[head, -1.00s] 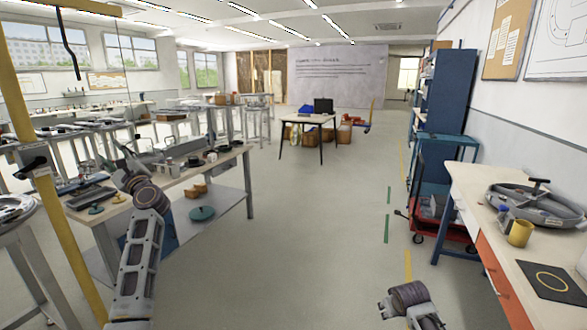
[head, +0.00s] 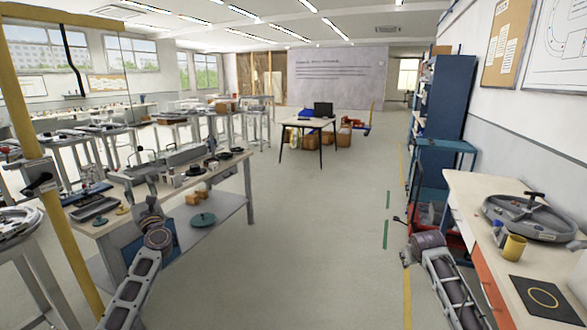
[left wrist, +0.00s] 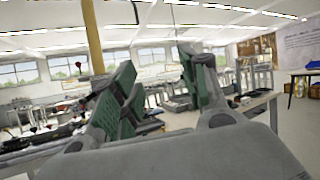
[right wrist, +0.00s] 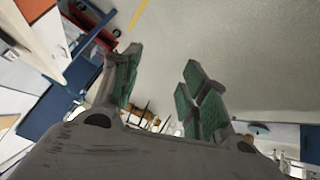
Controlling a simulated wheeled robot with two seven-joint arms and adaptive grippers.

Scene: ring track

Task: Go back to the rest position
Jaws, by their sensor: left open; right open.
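My left arm comes in from the lower left of the head view. Its gripper (head: 146,192) is small there, in front of the near workbench. In the left wrist view the left gripper (left wrist: 157,68) has its green-padded fingers apart, with nothing between them. My right arm (head: 447,275) comes in at the lower right of the head view, left of the side counter; its fingers cannot be made out there. In the right wrist view the right gripper (right wrist: 160,68) is open and empty, with grey floor beyond its fingers.
The left workbench (head: 225,165) carries trays and small parts. A yellow post (head: 60,215) stands at the left. The right counter (head: 470,190) holds a grey ring-shaped device (head: 530,218), a yellow mug (head: 514,247) and a black mat (head: 550,318). The middle floor (head: 310,240) is clear.

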